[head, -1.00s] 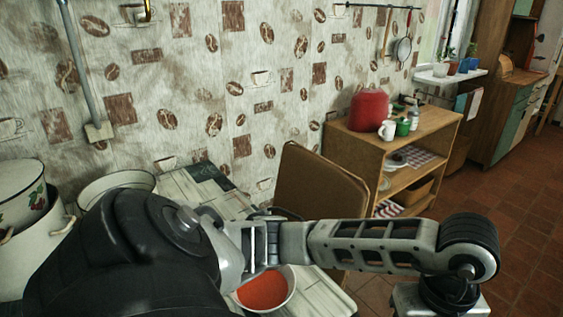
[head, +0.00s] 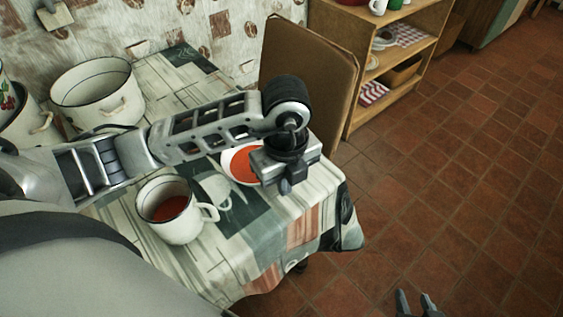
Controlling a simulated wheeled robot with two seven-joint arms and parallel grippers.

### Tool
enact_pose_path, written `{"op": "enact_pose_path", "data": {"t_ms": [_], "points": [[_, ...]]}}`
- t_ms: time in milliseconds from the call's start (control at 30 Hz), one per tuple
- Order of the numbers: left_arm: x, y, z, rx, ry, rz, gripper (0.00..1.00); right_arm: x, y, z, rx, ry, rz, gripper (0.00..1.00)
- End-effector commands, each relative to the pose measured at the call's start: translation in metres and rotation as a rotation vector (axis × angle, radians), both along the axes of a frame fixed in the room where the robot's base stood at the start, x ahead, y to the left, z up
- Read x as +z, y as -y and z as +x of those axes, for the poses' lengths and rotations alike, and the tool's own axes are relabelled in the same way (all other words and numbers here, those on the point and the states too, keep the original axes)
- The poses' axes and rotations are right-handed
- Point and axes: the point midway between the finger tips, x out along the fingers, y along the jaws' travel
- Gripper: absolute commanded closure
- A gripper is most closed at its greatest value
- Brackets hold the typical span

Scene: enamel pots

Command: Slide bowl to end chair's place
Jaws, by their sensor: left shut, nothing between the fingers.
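A white bowl (head: 232,158) of red-orange soup sits on the table near its right end in the head view. My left arm reaches over the table, and my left gripper (head: 286,188) points down at the bowl's right side, hiding part of it. Its fingers are together and empty; I cannot tell whether they touch the bowl. The brown end chair (head: 306,75) stands against the far right end of the table. My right gripper (head: 416,304) shows at the bottom edge, over the floor, its two fingers apart and empty.
A white mug (head: 172,226) of red drink stands in front of the bowl. A white enamel pot (head: 97,95) stands at the back left, beside another pot (head: 27,130). The patterned tablecloth (head: 262,243) hangs over the table edge. A wooden shelf (head: 402,58) stands behind the chair.

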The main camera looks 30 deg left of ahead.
Motion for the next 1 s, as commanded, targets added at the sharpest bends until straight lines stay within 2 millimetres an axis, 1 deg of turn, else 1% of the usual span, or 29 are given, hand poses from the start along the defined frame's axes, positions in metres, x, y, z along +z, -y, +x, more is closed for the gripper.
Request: {"op": "enact_pose_path", "data": {"t_ms": [33,200,300,433,600,900,967,1000], "points": [[-0.013,-0.001,-0.001,0.004,-0.006,0.003,1.0,-0.001,0.0,-0.001,0.0,-0.003,-0.001,0.65],[-0.048,-0.001,-0.001,0.004,-0.005,0.002,1.0,-0.001,0.0,-0.002,0.0,-0.005,-0.001,0.65],[-0.044,-0.017,0.009,0.007,0.001,0.004,1.0,0.004,0.001,-0.002,0.001,-0.005,-0.002,0.65],[-0.045,-0.029,0.017,0.004,-0.001,0.003,1.0,0.005,0.001,-0.002,0.002,0.0,-0.004,0.65],[-0.045,-0.035,0.021,0.002,0.001,0.001,1.0,0.005,0.003,-0.001,0.002,0.001,-0.008,0.65],[-0.045,-0.035,0.021,0.002,0.001,0.001,1.0,0.007,0.004,0.004,0.003,0.012,-0.011,0.65],[-0.046,-0.039,0.021,0.007,0.0,0.001,1.0,0.007,0.004,0.005,0.003,0.012,-0.011,0.65],[-0.046,-0.045,0.021,0.015,-0.001,0.003,1.0,0.006,0.004,0.005,0.003,0.012,-0.011,0.65]]}}
